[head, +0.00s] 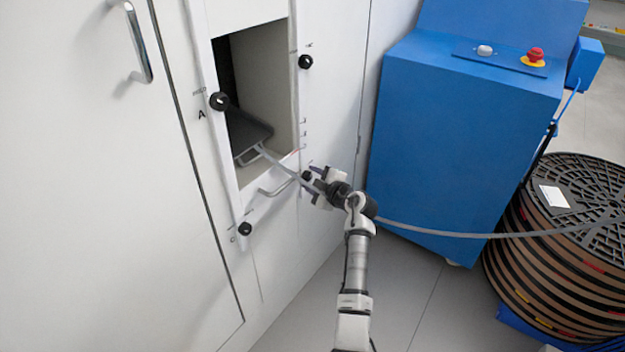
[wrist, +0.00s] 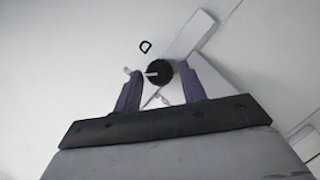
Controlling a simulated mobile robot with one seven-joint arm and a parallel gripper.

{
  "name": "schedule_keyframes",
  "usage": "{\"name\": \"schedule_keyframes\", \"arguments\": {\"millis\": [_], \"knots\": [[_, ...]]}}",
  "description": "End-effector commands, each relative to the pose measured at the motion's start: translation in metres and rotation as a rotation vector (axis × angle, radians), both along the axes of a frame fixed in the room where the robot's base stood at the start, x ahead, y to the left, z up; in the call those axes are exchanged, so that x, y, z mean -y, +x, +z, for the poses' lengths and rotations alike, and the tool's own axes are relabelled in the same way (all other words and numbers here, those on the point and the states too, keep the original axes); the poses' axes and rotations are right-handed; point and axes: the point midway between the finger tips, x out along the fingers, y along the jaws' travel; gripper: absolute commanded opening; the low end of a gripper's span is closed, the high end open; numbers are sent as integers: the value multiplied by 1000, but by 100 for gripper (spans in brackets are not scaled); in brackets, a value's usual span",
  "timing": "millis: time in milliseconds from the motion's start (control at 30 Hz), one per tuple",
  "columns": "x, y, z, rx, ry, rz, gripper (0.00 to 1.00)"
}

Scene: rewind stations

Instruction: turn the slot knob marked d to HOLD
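The slot knob marked D (wrist: 158,73) is a round black knob on the white panel, with a dark letter D (wrist: 145,47) beside it. A pale pointer line on the knob points left in the wrist view. The position words around it are too small to read. In the head view the knob (head: 306,175) is at the lower right corner of the cabinet opening. My gripper (head: 315,181) is right at the knob. Its two purple-grey fingers are open, one on each side of the knob, with a gap showing on both sides.
Other black knobs sit at the opening's upper left (head: 218,101), upper right (head: 305,62) and lower left (head: 245,229). A grey strip (head: 440,234) runs from the opening past my gripper to a stacked reel (head: 560,250). A blue cabinet (head: 465,130) stands right.

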Motion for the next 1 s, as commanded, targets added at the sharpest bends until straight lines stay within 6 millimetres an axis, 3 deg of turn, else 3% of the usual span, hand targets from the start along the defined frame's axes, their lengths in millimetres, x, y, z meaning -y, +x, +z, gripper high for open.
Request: {"name": "schedule_keyframes", "arguments": {"millis": [33,267,667,1000], "knots": [[0,0,0,0,0,0,34],[0,0,0,0,0,0,6],[0,-1,0,64,-47,0,6],[0,-2,-5,283,-207,-1,6]]}}
